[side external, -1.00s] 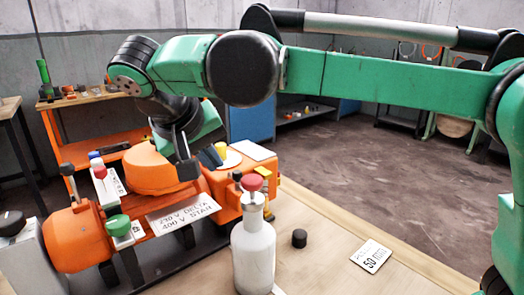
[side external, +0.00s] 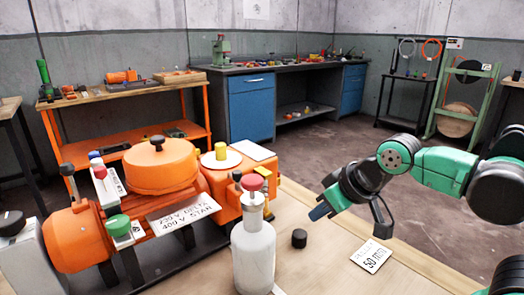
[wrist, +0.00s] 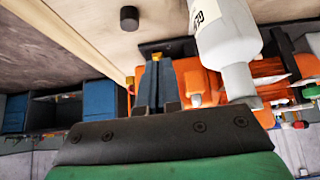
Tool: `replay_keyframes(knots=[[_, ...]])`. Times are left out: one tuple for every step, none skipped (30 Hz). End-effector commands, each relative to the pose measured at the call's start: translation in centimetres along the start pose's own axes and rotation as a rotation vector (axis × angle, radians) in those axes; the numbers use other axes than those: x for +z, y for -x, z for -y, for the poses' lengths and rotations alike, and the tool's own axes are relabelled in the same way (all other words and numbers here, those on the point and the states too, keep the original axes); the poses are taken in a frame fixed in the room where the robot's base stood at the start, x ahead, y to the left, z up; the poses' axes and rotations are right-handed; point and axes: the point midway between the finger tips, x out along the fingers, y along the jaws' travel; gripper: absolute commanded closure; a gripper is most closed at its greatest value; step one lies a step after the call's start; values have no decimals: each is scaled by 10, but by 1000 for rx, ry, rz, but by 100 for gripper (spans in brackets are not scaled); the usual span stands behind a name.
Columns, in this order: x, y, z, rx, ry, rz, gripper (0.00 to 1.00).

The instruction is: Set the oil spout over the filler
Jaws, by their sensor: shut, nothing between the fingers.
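A white bottle (side external: 253,258) with a narrow neck and a red top stands upright on the bench; I take it for the oil bottle with the spout. It also shows upside down in the wrist view (wrist: 222,38). My gripper (side external: 318,212) hangs over the bench, right of the bottle and apart from it. In the wrist view its blue fingers (wrist: 157,82) lie side by side, shut and empty. An orange machine (side external: 160,168) stands left of and behind the bottle. On it are a yellow cap (side external: 220,151) and a black knob (side external: 157,143); I cannot tell which part is the filler.
A small black cap (side external: 299,238) stands on the bench (side external: 325,262) between the bottle and my gripper. A "50" card (side external: 371,255) lies to the right. A lettered plate (side external: 182,214) and a green knob (side external: 118,226) are on the machine. The bench's right part is mostly clear.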

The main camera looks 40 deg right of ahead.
Motion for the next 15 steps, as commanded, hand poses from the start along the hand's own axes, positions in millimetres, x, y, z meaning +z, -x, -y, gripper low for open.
replay_keyframes(knots=[[-4,1,0,-3,11,-1,100],[-9,3,1,-7,21,2,100],[-19,6,4,-15,39,11,100],[-28,10,6,-23,57,21,100],[-39,13,8,-31,77,33,100],[-55,18,12,-45,108,49,100],[-67,22,16,-57,135,64,100],[-80,26,20,-70,163,78,100],[-97,30,26,-89,203,98,100],[-109,33,30,-102,232,112,100],[-121,36,34,-118,262,126,100],[-135,38,41,-138,302,145,100],[-145,40,45,-153,331,157,100],[-155,41,50,-168,360,171,100],[-166,42,56,-189,398,186,100]])
